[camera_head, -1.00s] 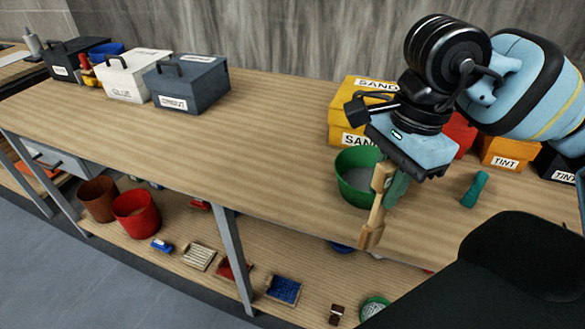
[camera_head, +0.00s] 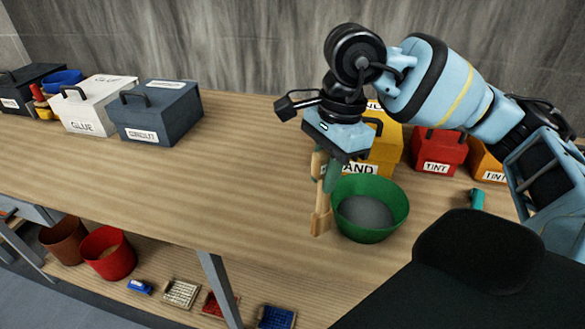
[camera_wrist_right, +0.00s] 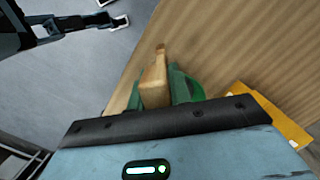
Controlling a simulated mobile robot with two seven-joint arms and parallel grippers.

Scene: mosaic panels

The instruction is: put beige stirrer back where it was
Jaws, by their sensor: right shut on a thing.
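The beige stirrer (camera_head: 322,208) hangs upright from my right gripper (camera_head: 328,172), which is shut on it. It is just left of the green bucket (camera_head: 383,228), apart from or overlapping its rim; I cannot tell which. The bucket stands on the wooden table and holds grey material. In the right wrist view the stirrer (camera_wrist_right: 156,80) sits between the green fingers (camera_wrist_right: 185,88) of my right gripper. My left gripper is not in view.
A yellow SAND box (camera_head: 385,150) stands behind the bucket, with a red TINT box (camera_head: 438,152) to its right. A green cylinder (camera_head: 477,199) lies right of the bucket. White GLUE (camera_head: 98,105) and dark GROUT (camera_head: 160,112) boxes stand at left. The table's middle (camera_head: 230,170) is clear.

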